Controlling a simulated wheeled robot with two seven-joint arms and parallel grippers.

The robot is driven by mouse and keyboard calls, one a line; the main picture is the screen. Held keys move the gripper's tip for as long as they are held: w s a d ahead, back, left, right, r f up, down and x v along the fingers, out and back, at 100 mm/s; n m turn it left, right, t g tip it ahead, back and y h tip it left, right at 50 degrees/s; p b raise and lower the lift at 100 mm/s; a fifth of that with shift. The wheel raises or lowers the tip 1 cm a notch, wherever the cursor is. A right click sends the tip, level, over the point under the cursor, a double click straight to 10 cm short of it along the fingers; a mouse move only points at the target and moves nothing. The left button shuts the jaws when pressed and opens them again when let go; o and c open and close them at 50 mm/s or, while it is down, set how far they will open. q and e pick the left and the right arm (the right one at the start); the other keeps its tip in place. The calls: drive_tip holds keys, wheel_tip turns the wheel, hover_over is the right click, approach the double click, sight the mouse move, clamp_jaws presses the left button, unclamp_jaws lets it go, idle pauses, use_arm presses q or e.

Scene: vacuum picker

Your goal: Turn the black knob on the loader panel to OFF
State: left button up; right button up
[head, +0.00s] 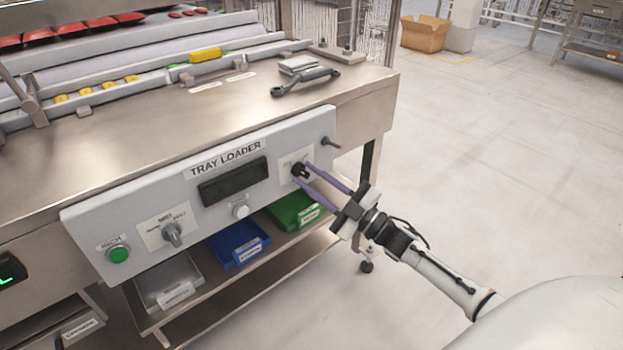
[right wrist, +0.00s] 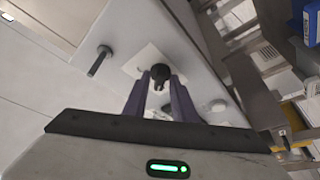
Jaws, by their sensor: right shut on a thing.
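The loader panel (head: 112,222) is a light grey sloped box labelled TRAY LOADER on the front of the steel bench. The black knob (head: 299,170) sits on a white label plate near its right end. It also shows in the right wrist view (right wrist: 160,73). My right gripper (head: 305,182) reaches in from the right, and its purple fingers are shut on the black knob, one on each side. The label's lettering and the knob's pointer are too small to read. My left gripper is not in view.
A dark display (head: 234,182), a white button (head: 240,211), a grey selector knob (head: 172,235) and a green button (head: 119,255) share the panel. A short dark peg (head: 330,142) sticks out right of the knob. Green (head: 294,211) and blue (head: 238,246) bins stand below.

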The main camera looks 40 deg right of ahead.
drive_tip(key=shift+n+y, duration=0.3)
drive_tip(key=shift+n, duration=0.2)
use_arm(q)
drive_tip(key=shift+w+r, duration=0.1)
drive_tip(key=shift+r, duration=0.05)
use_arm(e)
drive_tip(key=shift+g, duration=0.3)
drive_tip(key=o, duration=0.7)
drive_tip(key=shift+o, duration=0.2)
use_arm(q)
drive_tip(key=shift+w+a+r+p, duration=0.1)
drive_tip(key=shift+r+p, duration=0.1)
drive_tip(key=shift+p, duration=0.3)
use_arm(e)
drive_tip(key=v, duration=1)
drive_tip(key=shift+s, duration=0.15)
